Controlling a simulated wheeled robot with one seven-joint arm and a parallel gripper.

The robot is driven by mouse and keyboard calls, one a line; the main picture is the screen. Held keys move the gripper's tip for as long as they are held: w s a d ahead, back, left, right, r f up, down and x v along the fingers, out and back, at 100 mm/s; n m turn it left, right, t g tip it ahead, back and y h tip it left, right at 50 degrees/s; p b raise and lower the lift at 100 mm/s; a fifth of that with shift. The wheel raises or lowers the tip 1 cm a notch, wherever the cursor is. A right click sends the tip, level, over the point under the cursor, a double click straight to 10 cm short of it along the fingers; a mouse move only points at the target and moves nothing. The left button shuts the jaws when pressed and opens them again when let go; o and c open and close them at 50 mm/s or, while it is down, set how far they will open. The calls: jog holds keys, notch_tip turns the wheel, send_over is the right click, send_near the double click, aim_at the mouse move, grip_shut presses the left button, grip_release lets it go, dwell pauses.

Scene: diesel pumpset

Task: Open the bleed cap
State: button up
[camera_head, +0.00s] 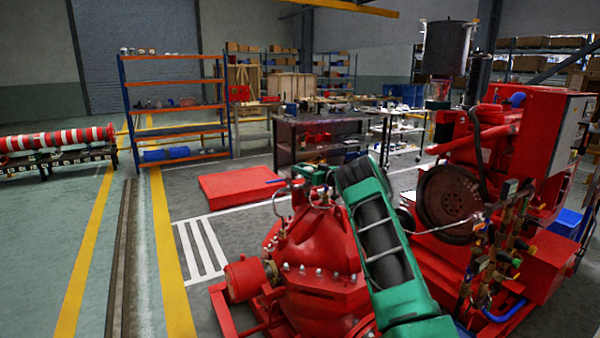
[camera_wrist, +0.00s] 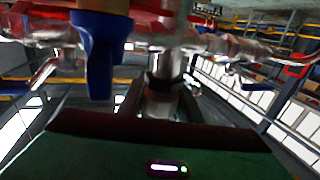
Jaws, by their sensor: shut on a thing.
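In the wrist view my gripper (camera_wrist: 160,92) has its two dark fingers on either side of a shiny metal cylindrical fitting, which looks like the bleed cap (camera_wrist: 161,106). The fingers are shut on it. A thin metal pipe line runs across above the fitting. A blue lever handle (camera_wrist: 98,52) hangs down just left of the fingers. In the head view my green arm reaches over the red pump casing (camera_head: 318,248), with the gripper end low over its top. The cap cannot be made out there. I cannot tell whether it is loosened.
The red engine (camera_head: 500,150) and its round dark flywheel (camera_head: 450,203) stand right of my arm. Valves and thin pipes crowd the right side. A red motor-like part (camera_head: 247,280) is left of the casing. Open floor lies further left, with an orange-and-blue shelf (camera_head: 175,111) behind.

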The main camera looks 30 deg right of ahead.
jog(key=shift+a+r+n+g+y, duration=0.15)
jog(key=shift+n+g+y, duration=0.35)
jog(key=shift+n+y, duration=0.5)
jog(key=shift+r+y, duration=0.1)
jog(key=shift+y, duration=0.5)
jog(key=shift+d, duration=0.2)
jog(key=o, duration=0.9)
jog(key=shift+c, duration=0.2)
jog(key=shift+o, duration=0.9)
jog(key=shift+s, duration=0.1)
jog(key=shift+a+f, duration=0.2)
jog(key=v, duration=1)
jog(key=shift+s+d+r, duration=0.1)
jog(key=shift+s+d, duration=0.1)
jog(key=shift+d, duration=0.1)
